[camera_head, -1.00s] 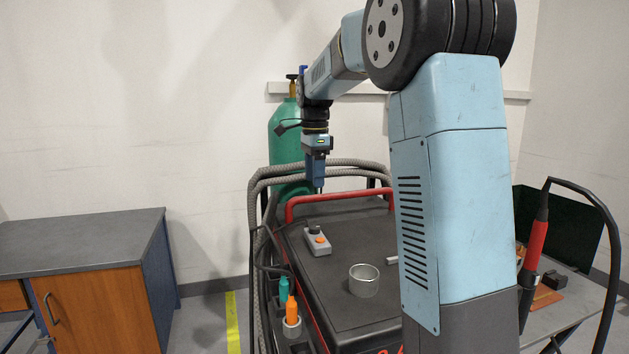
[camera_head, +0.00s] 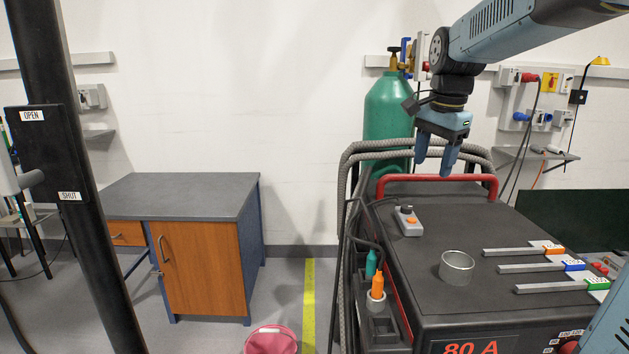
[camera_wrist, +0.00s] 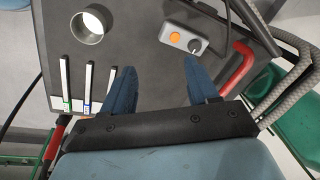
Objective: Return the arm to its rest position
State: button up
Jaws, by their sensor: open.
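My gripper (camera_head: 436,163) hangs from my raised arm above the back part of the black welding machine (camera_head: 470,302). Its two blue fingers point down and stand apart with nothing between them. In the wrist view my gripper (camera_wrist: 158,88) is also open and empty over the machine's dark top. The arm comes in from the upper right of the head view and is bent at the wrist. The fingers are apart from the machine top and from the red handle (camera_head: 440,180).
A metal ring (camera_head: 457,267), a grey control box (camera_head: 408,221) with an orange button and several marked bars (camera_head: 527,267) lie on the machine top. A green gas cylinder (camera_head: 388,120) and hoses stand behind. A cabinet (camera_head: 190,245) stands left, a pink bucket (camera_head: 270,340) on the floor.

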jog(key=s+f+n+t, duration=0.1)
jog(key=s+f+n, duration=0.1)
jog(key=s, duration=0.4)
jog(key=s+a+f+n+t, duration=0.1)
jog(key=s+f+n, duration=0.2)
jog(key=s+n, duration=0.2)
jog(key=s+f+n+t, duration=0.1)
jog(key=s+n, duration=0.3)
jog(key=s, duration=0.5)
jog(key=shift+s+a+f+t, duration=0.2)
jog(key=shift+f+t, duration=0.1)
jog(key=shift+f, duration=0.45)
jog(key=shift+c, duration=0.2)
